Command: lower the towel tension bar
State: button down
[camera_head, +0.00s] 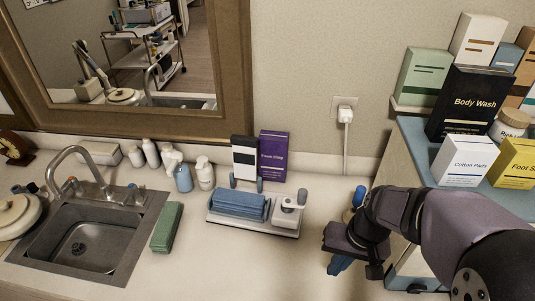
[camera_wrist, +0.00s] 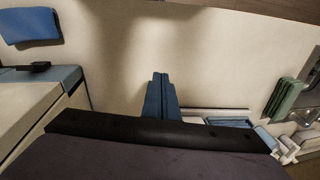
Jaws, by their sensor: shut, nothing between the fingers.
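A white tray unit (camera_head: 250,228) stands on the counter in the middle of the head view. A folded blue towel (camera_head: 240,205) lies in its left part, and a white pot-like part (camera_head: 288,214) is at its right. Small grey upright parts show behind the towel; I cannot tell which part is the tension bar. My gripper (camera_head: 338,265) is right of the tray, apart from it, with its blue fingers pointing down. In the wrist view the fingers (camera_wrist: 161,96) are together and empty. The tray shows partly at right (camera_wrist: 215,112), cut off by my gripper body.
A white and black box (camera_head: 244,157) and a purple box (camera_head: 274,156) stand behind the tray. A green cloth (camera_head: 167,227) and the sink (camera_head: 85,240) are at left. A cabinet with boxes (camera_head: 465,160) is at right. Counter before the tray is clear.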

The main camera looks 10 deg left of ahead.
jog(key=w+a+r+m+t+y+b, duration=0.1)
jog(key=w+a+r+t+y+b, duration=0.1)
jog(key=w, duration=1)
jog(key=w+a+r+m+t+y+b, duration=0.2)
jog(key=w+a+y+b, duration=0.3)
jog(key=w, duration=0.7)
jog(key=w+a+r+m+t+y+b, duration=0.2)
jog(key=w+y, duration=0.5)
jog(key=w, duration=0.5)
jog(key=shift+a+r+t+b, duration=0.5)
jog(key=shift+a+b, duration=0.55)
jog(key=shift+b, duration=0.2)
jog(key=shift+a, duration=0.15)
jog(key=shift+w+a+p, duration=0.1)
jog(key=shift+a+p, duration=3.7)
jog(key=shift+a, duration=0.8)
